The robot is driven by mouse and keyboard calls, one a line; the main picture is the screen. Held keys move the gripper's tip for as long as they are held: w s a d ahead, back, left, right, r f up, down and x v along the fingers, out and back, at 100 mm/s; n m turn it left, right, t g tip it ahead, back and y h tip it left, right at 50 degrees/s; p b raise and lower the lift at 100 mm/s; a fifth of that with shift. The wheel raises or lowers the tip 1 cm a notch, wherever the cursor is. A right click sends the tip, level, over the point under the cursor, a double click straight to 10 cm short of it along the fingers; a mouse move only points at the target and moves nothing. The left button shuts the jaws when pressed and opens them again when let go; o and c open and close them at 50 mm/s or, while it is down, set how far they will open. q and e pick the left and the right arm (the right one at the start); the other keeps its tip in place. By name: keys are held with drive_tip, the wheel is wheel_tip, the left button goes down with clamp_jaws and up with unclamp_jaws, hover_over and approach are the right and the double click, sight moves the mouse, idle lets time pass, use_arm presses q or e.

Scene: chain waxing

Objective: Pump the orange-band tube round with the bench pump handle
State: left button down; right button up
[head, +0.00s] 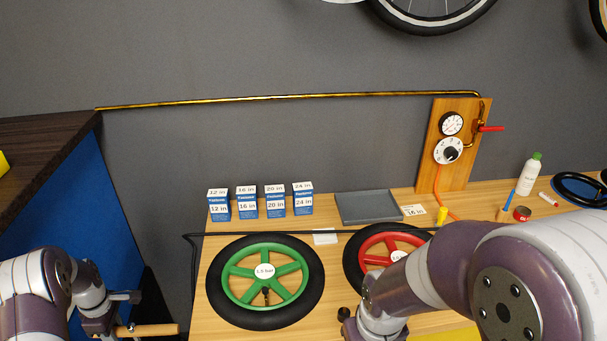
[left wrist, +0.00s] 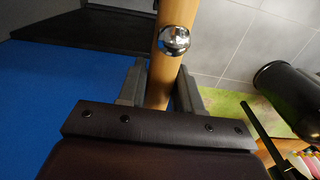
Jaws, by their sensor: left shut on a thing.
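My left gripper (head: 128,326) is at the bottom left of the head view. It is shut on a wooden pump handle (head: 158,330). In the left wrist view the handle (left wrist: 165,75) runs between both fingers (left wrist: 160,90), with a chrome fitting (left wrist: 174,40) on it. A black tyre on a green wheel (head: 265,281) lies on the bench with a "1.5 bar" label. A red wheel (head: 374,258) lies beside it, partly hidden by my right arm. I see no orange band on any tube. My right gripper's fingers are not in view.
A wooden board (head: 438,130) carries a gauge (head: 451,124), a dial (head: 449,151) and a red lever (head: 491,129). Several size boxes (head: 275,201), a grey tray (head: 368,206), a bottle (head: 528,175) and a black coiled tube (head: 580,190) stand on the bench.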

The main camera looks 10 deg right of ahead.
use_arm(q)
wheel_tip(320, 180, down, 25)
drive_tip(key=b, duration=1.6)
